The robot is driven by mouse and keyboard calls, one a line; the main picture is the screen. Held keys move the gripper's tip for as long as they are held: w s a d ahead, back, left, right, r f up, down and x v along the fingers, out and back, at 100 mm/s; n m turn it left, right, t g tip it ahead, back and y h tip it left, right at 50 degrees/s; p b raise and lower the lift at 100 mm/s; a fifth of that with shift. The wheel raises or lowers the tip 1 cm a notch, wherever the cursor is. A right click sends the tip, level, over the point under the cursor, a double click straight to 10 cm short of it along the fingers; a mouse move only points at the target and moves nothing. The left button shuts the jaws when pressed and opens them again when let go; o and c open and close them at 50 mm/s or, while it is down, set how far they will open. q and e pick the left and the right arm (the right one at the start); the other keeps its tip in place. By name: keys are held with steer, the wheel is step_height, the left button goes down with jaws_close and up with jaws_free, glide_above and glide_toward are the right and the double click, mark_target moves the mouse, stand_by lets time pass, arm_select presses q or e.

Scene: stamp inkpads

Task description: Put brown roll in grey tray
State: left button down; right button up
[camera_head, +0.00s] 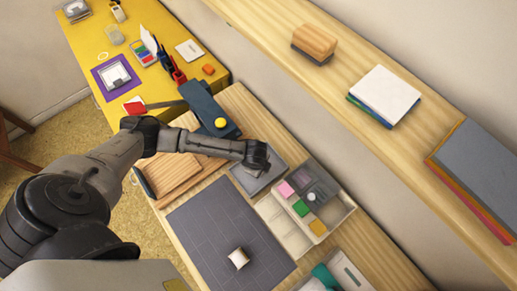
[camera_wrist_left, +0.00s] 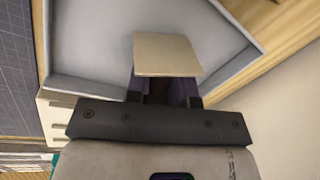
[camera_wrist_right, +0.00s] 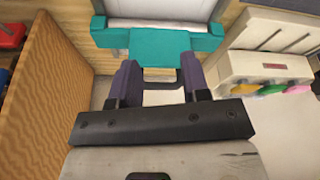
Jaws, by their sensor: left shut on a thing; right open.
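The grey tray (camera_head: 266,178) lies on the wooden desk, and its pale floor and raised rim fill the left wrist view (camera_wrist_left: 88,48). My left gripper (camera_head: 258,165) is over it, shut on a pale brown piece (camera_wrist_left: 167,55) that shows as a square outline at the fingertips. I cannot tell from this angle whether it is the brown roll or whether it touches the tray floor. A small pale roll (camera_head: 239,258) lies on the dark cutting mat. My right gripper (camera_wrist_right: 155,75) is open, its fingertips close to a teal thing (camera_wrist_right: 160,46); contact is unclear.
The dark gridded mat (camera_head: 205,235) lies in front of the tray. A white box of coloured inkpads (camera_head: 335,213) is beside it, right. Brown boards (camera_head: 178,175) and a dark blue thing with a yellow knob (camera_head: 207,105) are left and behind. A shelf (camera_head: 345,65) runs along the wall.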

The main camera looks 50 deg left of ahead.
arm_select(q)
steer(key=shift+f, duration=0.1)
steer(key=c, duration=1)
jaws_free()
step_height(320, 180, up, 12)
steer(key=s+p, duration=0.2)
steer(key=s+d+r+n+t+h, duration=0.1)
steer(key=s+d+n+h, duration=0.4)
steer(key=d, duration=0.6)
steer(key=s+a+n+y, duration=0.2)
steer(key=s+a+n, duration=0.1)
steer(key=s, duration=0.3)
steer(key=s+a+r+n+y, duration=0.1)
steer(key=s+a+n+y, duration=0.1)
steer(key=s+a+n, duration=0.2)
steer(key=shift+s+n+t, duration=0.4)
steer(key=shift+s, duration=0.55)
